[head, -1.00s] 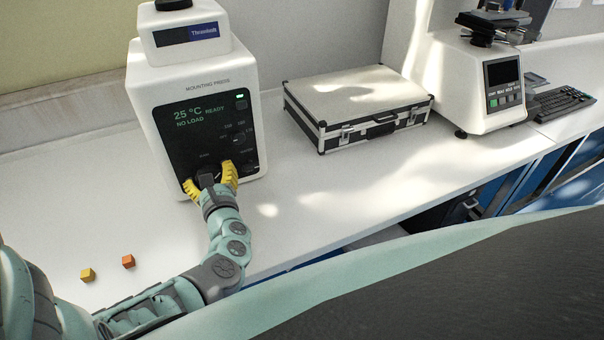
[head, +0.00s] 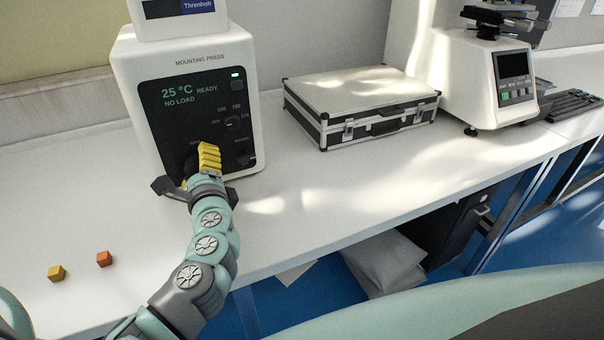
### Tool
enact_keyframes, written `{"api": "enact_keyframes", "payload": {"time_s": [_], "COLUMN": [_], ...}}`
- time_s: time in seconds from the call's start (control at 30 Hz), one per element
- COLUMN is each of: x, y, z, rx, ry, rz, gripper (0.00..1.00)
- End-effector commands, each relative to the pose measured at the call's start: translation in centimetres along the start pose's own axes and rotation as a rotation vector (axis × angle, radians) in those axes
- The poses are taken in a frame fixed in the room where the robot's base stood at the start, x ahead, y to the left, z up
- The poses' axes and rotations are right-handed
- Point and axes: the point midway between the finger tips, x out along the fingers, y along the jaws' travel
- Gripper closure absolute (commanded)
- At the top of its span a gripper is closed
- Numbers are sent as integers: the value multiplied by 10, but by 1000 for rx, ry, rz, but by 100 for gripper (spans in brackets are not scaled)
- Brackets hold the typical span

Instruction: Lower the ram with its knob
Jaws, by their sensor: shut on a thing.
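The white mounting press (head: 185,50) stands at the left of the bench. Its black front panel (head: 160,125) reads 25 °C, READY, NO LOAD, with a green light lit. My gripper (head: 200,160) is at the lower part of this panel, shut on the dark ram knob (head: 188,163), which is mostly hidden behind the fingers. The gripper is turned so that one yellow finger shows on the upper right side.
A silver case (head: 360,103) with black edges lies right of the press. A white tester (head: 490,65) and a keyboard (head: 572,104) stand farther right. The bench between is clear.

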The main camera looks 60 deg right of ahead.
Motion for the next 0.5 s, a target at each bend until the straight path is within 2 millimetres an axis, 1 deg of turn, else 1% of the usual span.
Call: {"api": "enact_keyframes", "payload": {"time_s": [0.17, 0.5], "x": [0, 0], "y": [0, -1], "z": [-1, -1], "rx": [-31, -35], "ry": [2, 3], "rz": [-1, -1], "gripper": [67, 67]}}
